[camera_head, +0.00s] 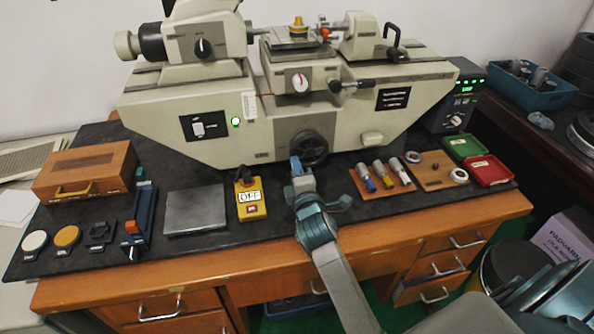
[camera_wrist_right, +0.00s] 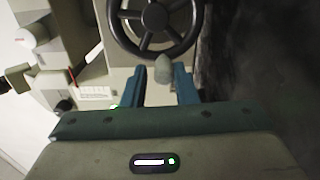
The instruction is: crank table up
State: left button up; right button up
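The measuring machine (camera_head: 370,125) stands at the back of the bench. Its middle table (camera_head: 290,62) carries a small yellow-topped piece (camera_head: 298,28). A black spoked handwheel (camera_head: 312,148) is on the machine's front below the table; it also shows at the top of the right wrist view (camera_wrist_right: 155,22). My right gripper (camera_head: 299,165) is in front of the handwheel's lower left part. In the right wrist view its blue fingers (camera_wrist_right: 161,75) are apart, with the wheel's grey crank knob (camera_wrist_right: 163,69) between their tips and gaps beside it. My left gripper is out of view.
A yellow box marked OFF (camera_head: 250,212) and a grey plate (camera_head: 195,210) lie left of my right arm. A wooden rack of small tools (camera_head: 382,190) lies to its right. Green (camera_head: 463,147) and red (camera_head: 488,170) trays are at the right edge.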

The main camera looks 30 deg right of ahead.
jog(key=p+v, duration=0.1)
jog(key=v, duration=0.7)
jog(key=shift+s, duration=0.35)
dwell(0.4)
